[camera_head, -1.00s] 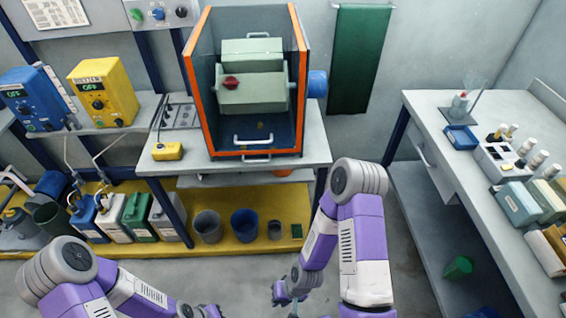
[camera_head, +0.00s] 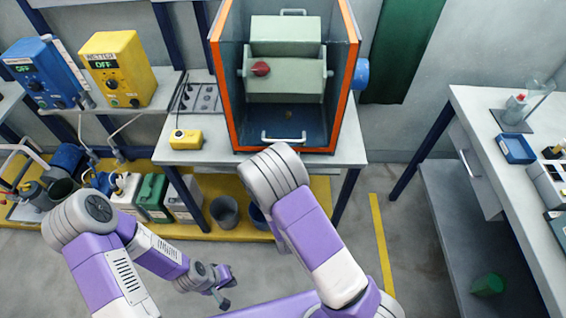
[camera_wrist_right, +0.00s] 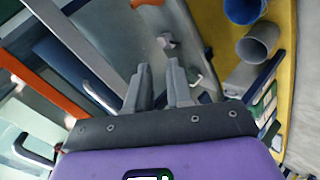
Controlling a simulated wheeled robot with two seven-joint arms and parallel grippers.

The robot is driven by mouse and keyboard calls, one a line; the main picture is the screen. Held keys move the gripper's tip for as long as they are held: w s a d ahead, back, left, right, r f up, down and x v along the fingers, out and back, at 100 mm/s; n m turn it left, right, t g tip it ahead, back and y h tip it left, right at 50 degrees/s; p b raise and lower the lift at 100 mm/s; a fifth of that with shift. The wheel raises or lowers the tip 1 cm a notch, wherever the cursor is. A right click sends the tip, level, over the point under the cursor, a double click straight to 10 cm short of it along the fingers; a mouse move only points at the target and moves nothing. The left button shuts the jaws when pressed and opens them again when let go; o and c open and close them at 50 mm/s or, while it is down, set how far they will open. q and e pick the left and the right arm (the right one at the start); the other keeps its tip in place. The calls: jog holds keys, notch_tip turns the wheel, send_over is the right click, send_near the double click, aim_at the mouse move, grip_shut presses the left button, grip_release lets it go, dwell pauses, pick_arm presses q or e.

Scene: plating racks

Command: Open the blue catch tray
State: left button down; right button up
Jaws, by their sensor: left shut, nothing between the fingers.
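The dark blue catch tray (camera_head: 300,119) lies in the bottom of an orange-edged booth on the bench, below a pale green barrel with a red knob. A white bar handle (camera_head: 284,139) shows at its front. My left gripper (camera_head: 224,295) is shut and empty, low in front of the bench and well away from the tray. My right arm's elbow rises just in front of the booth; its gripper is hidden in the head view. In the right wrist view my right gripper (camera_wrist_right: 157,70) has its two fingers apart, with nothing seen between them.
The orange booth frame (camera_head: 352,70) stands on the grey bench (camera_head: 190,150). A yellow box (camera_head: 186,139) sits left of it. Buckets (camera_head: 224,212) and jugs stand on the yellow floor tray below. A side table (camera_head: 480,100) is at the right, with open floor between.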

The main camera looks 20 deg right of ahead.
jog(key=w+a+r+n+t, duration=0.2)
jog(key=w+r+n+t, duration=0.25)
jog(key=r, duration=0.45)
jog(key=b+x, duration=0.1)
jog(key=x, duration=0.5)
jog(key=shift+w+d+r+h+b, duration=0.2)
jog(key=shift+w+d+h+b, duration=0.1)
jog(key=shift+w+d+h, duration=0.1)
grip_shut()
dwell(0.5)
